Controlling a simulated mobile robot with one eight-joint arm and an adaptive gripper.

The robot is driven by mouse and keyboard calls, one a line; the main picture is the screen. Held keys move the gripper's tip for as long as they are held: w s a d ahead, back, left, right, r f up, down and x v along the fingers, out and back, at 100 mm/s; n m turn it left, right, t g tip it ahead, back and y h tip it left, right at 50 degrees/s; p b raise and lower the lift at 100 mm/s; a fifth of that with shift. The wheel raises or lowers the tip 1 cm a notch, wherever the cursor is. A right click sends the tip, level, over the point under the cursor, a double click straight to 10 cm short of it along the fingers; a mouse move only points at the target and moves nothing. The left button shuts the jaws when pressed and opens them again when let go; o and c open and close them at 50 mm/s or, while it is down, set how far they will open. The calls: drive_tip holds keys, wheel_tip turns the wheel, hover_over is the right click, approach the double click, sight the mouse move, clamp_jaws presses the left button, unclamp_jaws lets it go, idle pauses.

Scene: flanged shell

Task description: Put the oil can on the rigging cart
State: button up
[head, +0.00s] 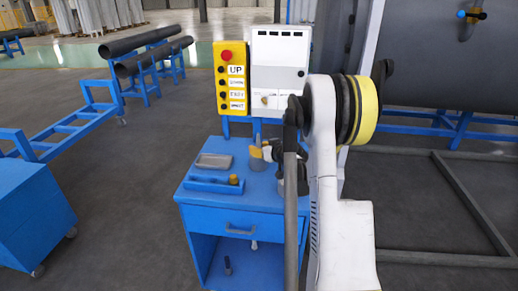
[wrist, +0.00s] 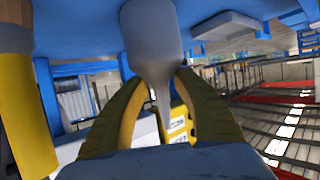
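A grey can with a tapered spout, which looks like the oil can (wrist: 152,35), is in the middle of the wrist view, close to my gripper. My gripper (wrist: 157,78) has its two yellow-and-black fingers on either side of the can's tapering part. I cannot tell whether they touch it. In the head view my arm hides the fingers and most of the can. A blue cart on casters (head: 30,208), seemingly the rigging cart, stands at the left edge; the shown part of its top is bare.
A blue drawer cabinet (head: 240,222) holds a grey tray (head: 213,161), a blue holder (head: 212,184) and small yellow-and-grey items. A yellow control box (head: 230,77) rises behind it. Floor is open between cabinet and cart. Blue pipe stands (head: 70,130) are behind; a steel frame (head: 468,205) lies right.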

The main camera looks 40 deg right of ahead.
drive_tip(key=p+v, duration=0.3)
drive_tip(key=v, duration=0.9)
drive_tip(key=s+a+r+n+g+y, duration=0.15)
drive_tip(key=a+r, duration=0.25)
drive_tip(key=a, duration=0.9)
drive_tip(key=s+a+r+g+y, duration=0.15)
drive_tip(key=a+r, duration=0.25)
drive_tip(key=a, duration=0.9)
drive_tip(key=s+a+g, duration=0.3)
drive_tip(key=s+a, duration=1)
drive_tip(key=s, duration=0.3)
drive_tip(key=shift+n, duration=0.45)
drive_tip(key=shift+f, duration=0.1)
